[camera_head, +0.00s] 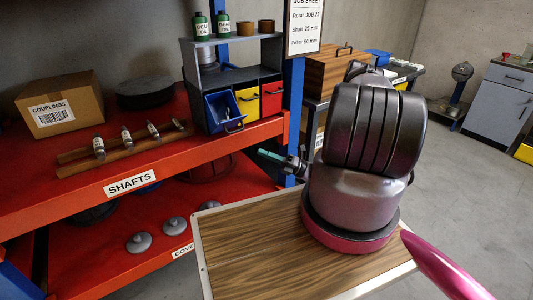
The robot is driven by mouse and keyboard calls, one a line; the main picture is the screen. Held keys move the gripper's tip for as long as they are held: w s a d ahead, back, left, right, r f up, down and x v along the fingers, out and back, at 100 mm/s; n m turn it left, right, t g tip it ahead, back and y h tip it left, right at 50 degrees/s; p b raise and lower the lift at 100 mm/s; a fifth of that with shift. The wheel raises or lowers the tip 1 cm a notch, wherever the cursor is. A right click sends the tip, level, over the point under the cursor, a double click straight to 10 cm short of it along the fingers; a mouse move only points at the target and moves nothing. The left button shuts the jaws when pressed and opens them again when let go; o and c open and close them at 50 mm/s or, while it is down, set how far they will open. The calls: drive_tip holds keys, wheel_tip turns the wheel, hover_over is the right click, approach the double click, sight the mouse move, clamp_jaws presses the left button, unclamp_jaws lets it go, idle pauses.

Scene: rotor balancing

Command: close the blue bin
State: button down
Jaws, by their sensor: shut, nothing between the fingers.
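The blue bin (222,113) is in the lower left compartment of the grey rack (240,75), which stands on the red shelf. The bin is open: it tilts forward out of its compartment, and I can see into its top. My gripper (264,154) is to the right of the blue bin and lower in the picture, in front of the shelf's orange edge. Its teal fingers point left and are shut with nothing between them. It appears apart from the bin. My arm hides part of what is behind it.
A yellow bin (246,105) and a red bin (271,98) sit right of the blue bin. Bottles and brown cups stand on the rack. Shafts (126,136) lie left on a wooden holder. A wood-topped surface (245,250) is in front.

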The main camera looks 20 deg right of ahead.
drive_tip(key=w+a+r, duration=0.5)
drive_tip(key=a, duration=0.1)
drive_tip(key=shift+w, duration=0.2)
drive_tip(key=shift+r, duration=0.15)
